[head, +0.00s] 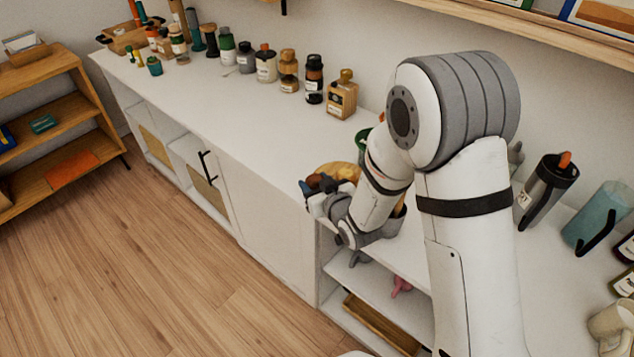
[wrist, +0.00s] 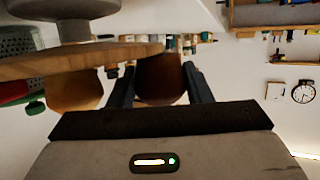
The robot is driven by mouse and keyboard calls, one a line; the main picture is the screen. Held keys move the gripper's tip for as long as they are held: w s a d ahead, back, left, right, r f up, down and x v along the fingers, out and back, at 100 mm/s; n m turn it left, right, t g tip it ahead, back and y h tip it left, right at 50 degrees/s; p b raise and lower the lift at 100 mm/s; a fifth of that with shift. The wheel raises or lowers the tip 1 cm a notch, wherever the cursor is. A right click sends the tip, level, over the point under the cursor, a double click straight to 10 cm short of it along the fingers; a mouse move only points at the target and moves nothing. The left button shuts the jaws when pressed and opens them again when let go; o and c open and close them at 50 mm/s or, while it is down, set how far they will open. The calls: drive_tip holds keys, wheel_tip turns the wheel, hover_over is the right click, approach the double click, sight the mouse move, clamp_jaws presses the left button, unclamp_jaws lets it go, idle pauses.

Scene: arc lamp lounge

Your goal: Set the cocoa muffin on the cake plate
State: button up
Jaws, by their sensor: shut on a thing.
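In the wrist view, which looks upside down, my gripper (wrist: 160,82) is shut on the dark brown cocoa muffin (wrist: 159,76), held between its two dark fingers. The round wooden cake plate (wrist: 40,65) on a grey foot reaches in from the left. Its rim lies close to the muffin's base; I cannot tell whether they touch. A lighter brown baked item (wrist: 75,92) is on the plate. In the head view, my gripper (head: 318,184) is at the counter's front edge beside the plate (head: 328,170), which my arm partly hides.
Several bottles and jars (head: 266,64) line the back of the white counter (head: 215,95). A dark tumbler (head: 545,187) and a blue pitcher (head: 597,215) stand to the right. A green item (head: 363,140) stands behind the plate.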

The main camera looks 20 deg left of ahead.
drive_tip(key=shift+f, duration=0.2)
drive_tip(key=o, duration=1.1)
drive_tip(key=shift+c, duration=0.2)
drive_tip(key=shift+r, duration=0.1)
